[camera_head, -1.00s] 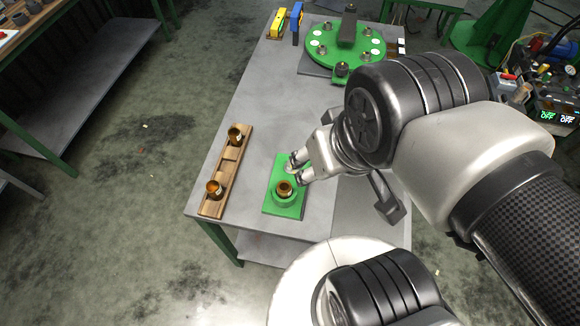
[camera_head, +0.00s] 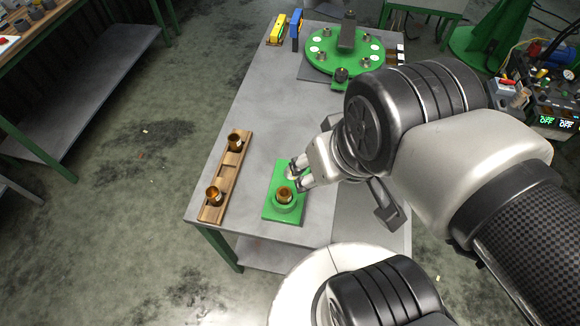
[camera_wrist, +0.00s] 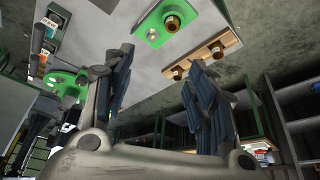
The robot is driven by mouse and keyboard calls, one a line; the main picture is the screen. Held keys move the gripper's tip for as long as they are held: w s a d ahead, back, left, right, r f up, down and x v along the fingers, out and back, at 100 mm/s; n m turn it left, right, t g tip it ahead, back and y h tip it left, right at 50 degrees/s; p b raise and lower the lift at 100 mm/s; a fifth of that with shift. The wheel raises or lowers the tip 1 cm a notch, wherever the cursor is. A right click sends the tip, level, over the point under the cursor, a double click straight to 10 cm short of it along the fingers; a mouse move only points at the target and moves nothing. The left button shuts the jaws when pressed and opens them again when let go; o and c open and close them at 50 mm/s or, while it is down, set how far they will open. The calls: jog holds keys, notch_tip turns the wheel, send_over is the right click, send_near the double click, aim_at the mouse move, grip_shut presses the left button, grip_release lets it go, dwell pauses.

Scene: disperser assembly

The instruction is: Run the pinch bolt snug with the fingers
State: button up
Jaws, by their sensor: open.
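The green fixture block (camera_head: 270,207) lies near the table's front edge, with a brass bushing (camera_head: 285,194) standing in its round holder. My gripper (camera_head: 299,173) is open at the block's far right corner, behind the bushing. In the wrist view its two dark fingers (camera_wrist: 158,62) are spread with nothing seen between them. The block (camera_wrist: 147,22) and bushing (camera_wrist: 172,24) appear beyond the fingertips there. A small pale round part (camera_wrist: 153,35) sits on the block beside the bushing. I cannot tell whether it is the pinch bolt; no bolt shows clearly.
A wooden rack (camera_head: 226,176) with two brass bushings stands left of the block. A green round turntable (camera_head: 325,61) with several fittings is at the table's far end, near yellow and blue items (camera_head: 296,28). The grey tabletop (camera_head: 262,115) between is clear.

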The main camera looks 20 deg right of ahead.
dwell(0.4)
jog(key=shift+c, duration=0.8)
jog(key=n+g+p, duration=0.5)
jog(key=n+p, duration=0.2)
jog(key=p, duration=0.2)
send_over(290, 168)
notch_tip(290, 168, down, 13)
notch_tip(290, 168, down, 18)
jog(key=b, duration=0.2)
jog(key=shift+f+b, duration=0.2)
jog(key=shift+b, duration=0.1)
jog(key=shift+c, duration=0.2)
jog(key=c, duration=1)
